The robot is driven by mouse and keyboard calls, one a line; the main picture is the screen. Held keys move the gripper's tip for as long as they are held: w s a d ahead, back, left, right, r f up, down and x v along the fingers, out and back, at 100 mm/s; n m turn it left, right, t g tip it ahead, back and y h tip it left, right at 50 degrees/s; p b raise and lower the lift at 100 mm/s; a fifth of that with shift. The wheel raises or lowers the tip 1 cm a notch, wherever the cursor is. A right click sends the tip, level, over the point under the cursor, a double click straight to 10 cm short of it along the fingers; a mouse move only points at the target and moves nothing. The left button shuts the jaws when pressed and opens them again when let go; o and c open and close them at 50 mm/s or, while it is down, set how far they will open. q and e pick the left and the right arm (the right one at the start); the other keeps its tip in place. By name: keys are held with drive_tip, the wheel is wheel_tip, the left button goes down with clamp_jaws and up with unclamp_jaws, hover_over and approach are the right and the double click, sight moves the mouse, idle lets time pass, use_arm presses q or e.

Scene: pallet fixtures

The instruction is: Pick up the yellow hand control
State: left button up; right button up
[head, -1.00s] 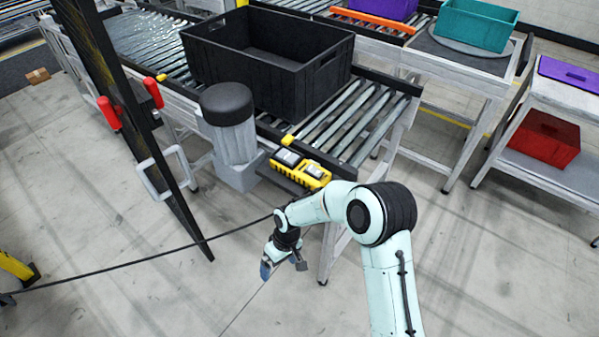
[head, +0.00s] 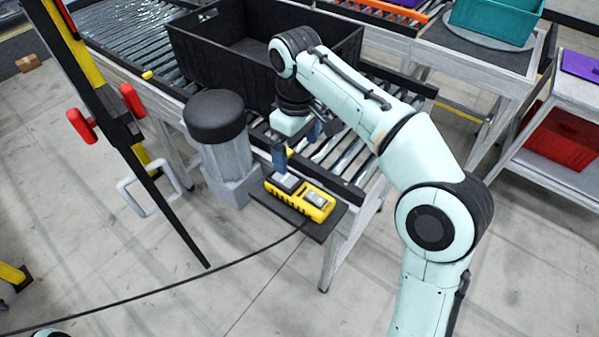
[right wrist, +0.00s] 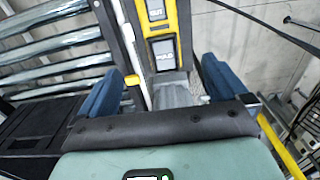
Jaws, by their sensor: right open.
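The yellow hand control (head: 302,197) lies on a small dark shelf (head: 326,228) at the near corner of the conveyor. It has grey buttons, and a black cable runs from it to the lower left. My right gripper (head: 297,143) hangs just above and behind the control, fingers pointing down. In the right wrist view the control (right wrist: 163,28) shows between the two blue fingers of this gripper (right wrist: 160,88), which are apart and hold nothing. The gripper's exact height above the control is hard to tell. My left gripper is out of view.
A grey post with a black cap (head: 215,118) stands left of the control. A large black crate (head: 205,65) sits on the roller conveyor behind. A black and yellow frame with red handles (head: 131,101) stands at the left.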

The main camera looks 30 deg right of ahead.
drive_tip(key=b, duration=0.2)
hover_over(295, 184)
drive_tip(key=f, duration=0.7)
drive_tip(key=shift+d+f, duration=0.35)
drive_tip(key=f, duration=0.1)
drive_tip(key=f+b, duration=0.1)
drive_tip(key=f, duration=0.2)
drive_tip(key=shift+s+a+f, duration=0.1)
drive_tip(key=shift+a+f, duration=0.2)
drive_tip(key=shift+a, duration=0.05)
drive_tip(key=shift+f+b, duration=0.3)
drive_tip(key=shift+f, duration=0.25)
drive_tip(key=c, duration=1.3)
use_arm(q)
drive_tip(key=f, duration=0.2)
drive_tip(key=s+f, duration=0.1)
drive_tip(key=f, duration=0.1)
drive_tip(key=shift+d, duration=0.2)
use_arm(e)
drive_tip(key=shift+r, duration=0.1)
drive_tip(key=shift+c, duration=0.4)
drive_tip(key=shift+r, duration=0.1)
